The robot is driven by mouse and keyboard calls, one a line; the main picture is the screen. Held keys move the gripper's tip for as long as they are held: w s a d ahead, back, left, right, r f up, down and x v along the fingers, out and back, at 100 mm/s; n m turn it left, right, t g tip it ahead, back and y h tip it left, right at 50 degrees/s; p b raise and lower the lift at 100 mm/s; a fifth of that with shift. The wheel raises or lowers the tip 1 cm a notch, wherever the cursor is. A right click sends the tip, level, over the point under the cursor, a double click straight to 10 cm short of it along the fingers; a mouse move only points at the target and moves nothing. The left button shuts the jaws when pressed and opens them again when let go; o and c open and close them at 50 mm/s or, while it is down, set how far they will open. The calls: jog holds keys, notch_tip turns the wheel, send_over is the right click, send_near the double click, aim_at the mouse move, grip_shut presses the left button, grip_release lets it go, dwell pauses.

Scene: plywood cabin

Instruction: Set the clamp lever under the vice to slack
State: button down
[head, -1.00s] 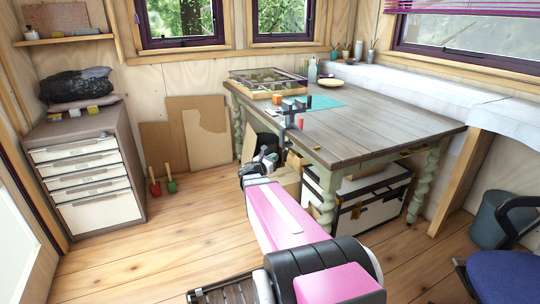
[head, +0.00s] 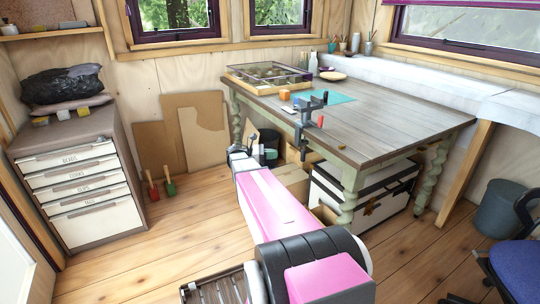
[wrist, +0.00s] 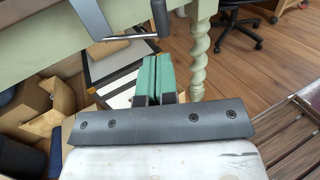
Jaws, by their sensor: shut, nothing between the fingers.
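The dark vice (head: 309,108) is fixed on the near left edge of the workbench (head: 380,112), with a red-ended part (head: 320,121) low on its right side. In the wrist view a dark upright post (wrist: 160,18) comes down in front of the bench's green apron, with dark and silver bars to its sides. I cannot tell for sure which of these is the clamp lever or how it is set. My gripper (wrist: 155,78) has its green fingers together, empty, below the post and apart from it.
A turned green bench leg (wrist: 200,45) stands right of my fingers. Cardboard boxes (head: 290,178) and a white chest (head: 365,195) fill the space under the bench. An orange block (head: 284,95) and turquoise mat (head: 335,97) lie on top.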

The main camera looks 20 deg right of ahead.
jog(key=x, duration=1)
jog(key=shift+d, duration=0.1)
jog(key=shift+s, duration=0.1)
jog(key=shift+s+d+n+t, duration=0.4)
jog(key=shift+d+t, duration=0.2)
jog(key=shift+d, duration=0.1)
jog(key=v, duration=1.4)
jog(key=shift+s+a+f, duration=0.15)
jog(key=shift+s+f, duration=0.1)
jog(key=shift+s, duration=0.15)
